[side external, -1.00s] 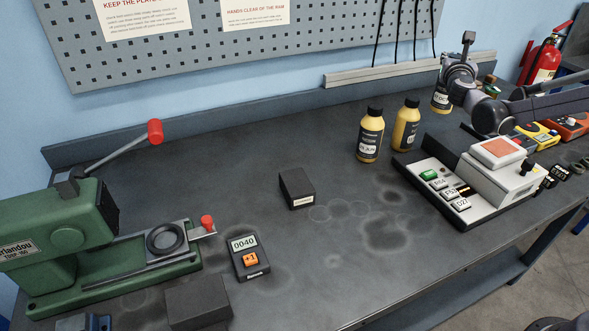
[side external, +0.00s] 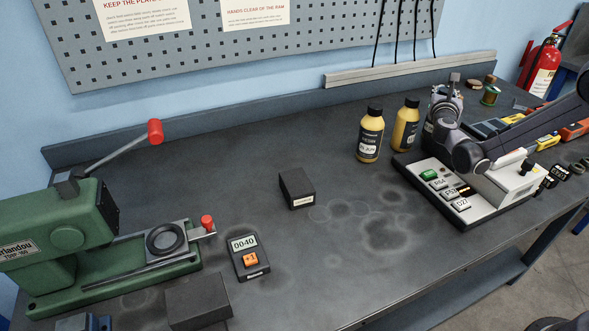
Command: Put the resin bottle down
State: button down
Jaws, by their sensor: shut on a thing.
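My gripper (side external: 436,112) is shut at the back right, just right of two standing bottles, with the arm coming in from the right. The resin bottle in its grip is almost wholly hidden behind the gripper and wrist, so I cannot tell whether its base touches the bench. A yellow bottle with a black cap and dark label (side external: 370,135) stands upright on the bench. A second similar bottle (side external: 405,124) stands upright between it and my gripper, close to the gripper.
A white device with buttons and label tags (side external: 452,192) sits under my arm. A small dark block (side external: 297,188), a counter reading 0040 (side external: 250,257) and a green press (side external: 70,240) are to the left. The dark bench (side external: 320,260) is clear in the front middle.

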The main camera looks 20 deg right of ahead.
jog(key=shift+f, duration=0.1)
jog(key=c, duration=0.9)
grip_release()
jog(key=shift+f, duration=0.1)
jog(key=shift+c, duration=0.2)
jog(key=shift+s+a+r, duration=0.1)
jog(key=shift+a+r, duration=0.05)
jog(key=shift+r, duration=0.05)
jog(key=v, duration=1.1)
jog(key=shift+s+a, duration=0.2)
jog(key=shift+s, duration=0.05)
jog(key=shift+r, duration=0.1)
